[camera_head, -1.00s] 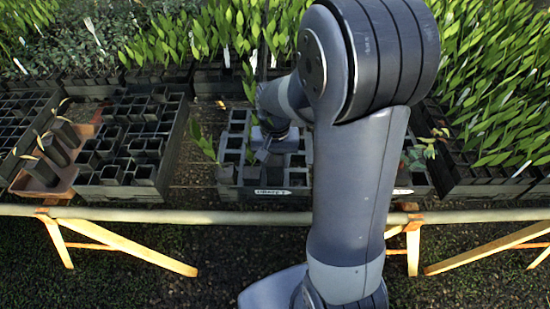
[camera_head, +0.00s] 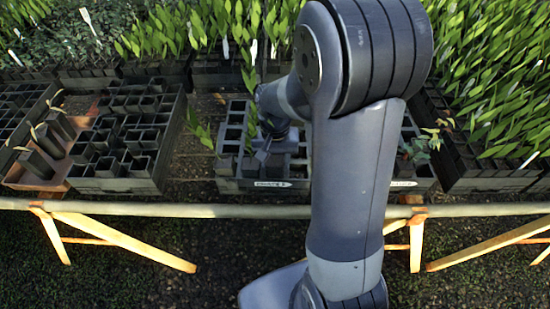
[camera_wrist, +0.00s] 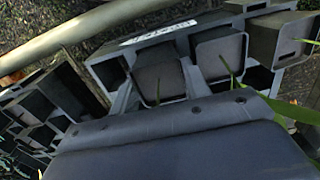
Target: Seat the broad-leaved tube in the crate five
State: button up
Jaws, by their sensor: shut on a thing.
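My gripper (camera_head: 264,150) is low over the grey crate (camera_head: 228,184) in the middle of the bench, partly hidden by my own arm. In the wrist view its fingers (camera_wrist: 160,90) are shut on a dark square tube (camera_wrist: 161,78). The tube is at the crate's label side, beside other tubes in the crate. I cannot tell how deep it sits. Green leaves (camera_head: 249,82) rise by the gripper, and a narrow leaf shows in the wrist view (camera_wrist: 231,75). The held tube's leaves are largely hidden. The crate's label (camera_head: 272,184) is too small to read.
A black crate of empty-looking cells (camera_head: 125,180) and a brown tray (camera_head: 50,172) with several tubes stand left. Another crate (camera_head: 410,184) with a leafy plant is partly behind my arm. Dense plants fill the back and right. A pale rail (camera_head: 150,208) runs along the front.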

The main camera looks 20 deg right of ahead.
jog(key=shift+f, duration=0.5)
jog(key=shift+f+b, duration=0.3)
jog(key=shift+b, duration=0.15)
jog(key=o, duration=1.5)
jog(key=shift+c, duration=0.2)
notch_tip(320, 180, up, 11)
jog(key=shift+f+p, duration=0.1)
jog(key=shift+p, duration=0.35)
